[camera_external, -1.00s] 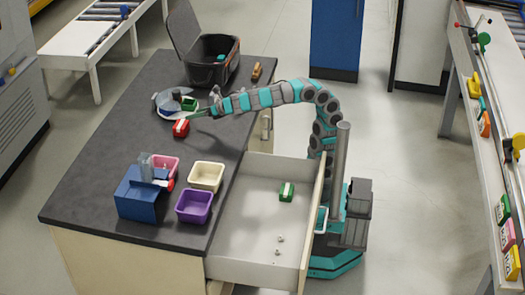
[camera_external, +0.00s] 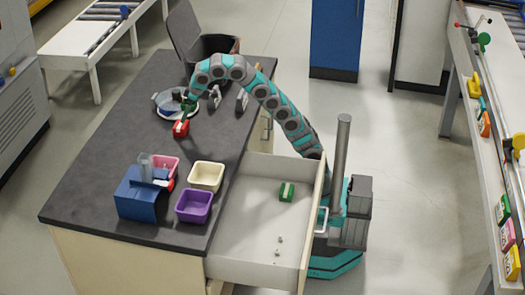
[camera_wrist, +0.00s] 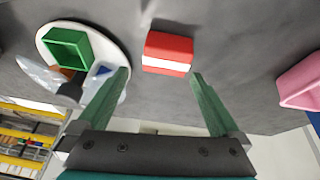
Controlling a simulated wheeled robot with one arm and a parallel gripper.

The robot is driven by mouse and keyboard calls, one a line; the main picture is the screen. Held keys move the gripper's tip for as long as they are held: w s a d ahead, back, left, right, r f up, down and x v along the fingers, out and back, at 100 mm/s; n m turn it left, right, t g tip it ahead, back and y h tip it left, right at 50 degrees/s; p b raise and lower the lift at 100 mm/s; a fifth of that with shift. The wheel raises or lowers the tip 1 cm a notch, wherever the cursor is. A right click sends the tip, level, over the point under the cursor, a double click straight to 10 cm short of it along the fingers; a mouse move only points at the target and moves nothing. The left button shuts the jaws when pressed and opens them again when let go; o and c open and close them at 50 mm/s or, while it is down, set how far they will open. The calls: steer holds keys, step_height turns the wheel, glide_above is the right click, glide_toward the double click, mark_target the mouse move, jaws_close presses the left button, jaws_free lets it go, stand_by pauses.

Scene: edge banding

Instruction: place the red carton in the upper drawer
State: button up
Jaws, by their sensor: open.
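The red carton (camera_external: 181,128) with a white stripe lies on the dark worktop, left of the open drawer. In the wrist view the red carton (camera_wrist: 168,47) is just beyond my fingertips, between their lines. My gripper (camera_wrist: 160,75) is open and empty, with green fingers on either side. In the external view my gripper (camera_external: 187,110) points down close above the carton and is partly hard to make out. The upper drawer (camera_external: 245,225) is pulled out and holds a green carton (camera_external: 286,192) with a white stripe and a few small metal bits.
A round white plate (camera_wrist: 122,48) beside the carton carries a green box (camera_wrist: 68,48) and other small items. Pink, cream (camera_external: 207,176) and purple (camera_external: 194,206) bins and a blue holder (camera_external: 138,199) stand nearer the front. An open black toolbox (camera_external: 222,44) is at the back.

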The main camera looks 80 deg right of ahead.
mark_target(181, 125)
steer(key=shift+w+a+f+m+b, duration=0.1)
steer(key=shift+a+f+m+b, duration=0.15)
steer(key=shift+f, duration=0.3)
steer(key=shift+w+a+f+m+b, duration=0.1)
steer(key=shift+f+m+b, duration=0.15)
steer(key=shift+f, duration=0.25)
steer(key=shift+w+f, duration=0.3)
steer(key=shift+f, duration=0.1)
steer(key=shift+x, duration=2.4)
steer(key=shift+s+a, duration=0.15)
steer(key=shift+a, duration=0.05)
steer(key=c, duration=1.2)
steer(key=shift+o, duration=0.2)
steer(key=shift+r, duration=0.1)
